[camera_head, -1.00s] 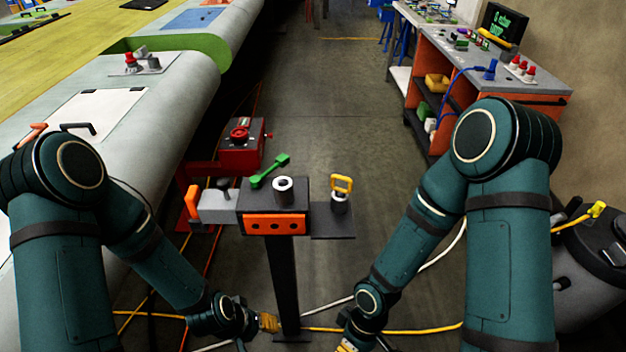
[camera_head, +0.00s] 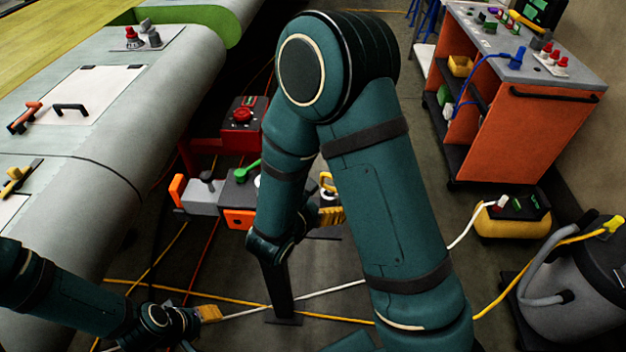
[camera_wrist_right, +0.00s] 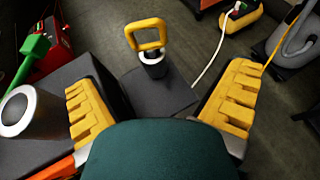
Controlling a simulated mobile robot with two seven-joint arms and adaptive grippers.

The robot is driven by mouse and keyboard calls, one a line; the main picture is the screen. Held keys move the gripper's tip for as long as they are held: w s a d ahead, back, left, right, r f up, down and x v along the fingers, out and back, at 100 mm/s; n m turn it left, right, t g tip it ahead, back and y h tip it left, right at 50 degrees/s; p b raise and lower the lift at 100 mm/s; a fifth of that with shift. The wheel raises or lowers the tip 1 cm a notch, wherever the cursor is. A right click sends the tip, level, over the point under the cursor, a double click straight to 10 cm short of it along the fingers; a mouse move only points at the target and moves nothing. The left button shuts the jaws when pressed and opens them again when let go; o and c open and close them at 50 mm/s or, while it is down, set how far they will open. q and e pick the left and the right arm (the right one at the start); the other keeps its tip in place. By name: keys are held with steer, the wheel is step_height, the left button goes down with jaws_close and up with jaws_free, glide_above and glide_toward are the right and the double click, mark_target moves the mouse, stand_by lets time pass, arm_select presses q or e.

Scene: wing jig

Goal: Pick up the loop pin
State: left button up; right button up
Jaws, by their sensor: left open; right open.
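The loop pin (camera_wrist_right: 147,38) has a yellow square loop and stands upright in a dark and silver socket (camera_wrist_right: 153,63) on a small grey plate. In the head view the loop pin (camera_head: 327,181) is partly hidden by my right arm. My right gripper (camera_wrist_right: 160,108) is open, its yellow ridged fingers on either side of the plate, with the pin ahead between them and touching neither. In the head view my right gripper (camera_head: 331,215) shows just below the pin. My left gripper (camera_head: 210,314) is low at the bottom left, away from the pin, and open.
A metal bushing (camera_wrist_right: 18,110) and a green handle (camera_wrist_right: 32,58) sit on the stand left of the pin. A red box (camera_head: 243,122) stands behind. The grey wing (camera_head: 100,190) fills the left; an orange workbench (camera_head: 530,120) and vacuum (camera_head: 575,270) are on the right.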

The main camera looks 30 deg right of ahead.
steer(key=shift+n+t, duration=0.3)
steer(key=shift+t, duration=0.1)
steer(key=x, duration=0.4)
steer(key=w+x, duration=0.1)
steer(key=x, duration=0.8)
steer(key=shift+w+a+r, duration=0.1)
steer(key=shift+w+r, duration=0.1)
steer(key=shift+w, duration=0.2)
steer(key=c, duration=1.4)
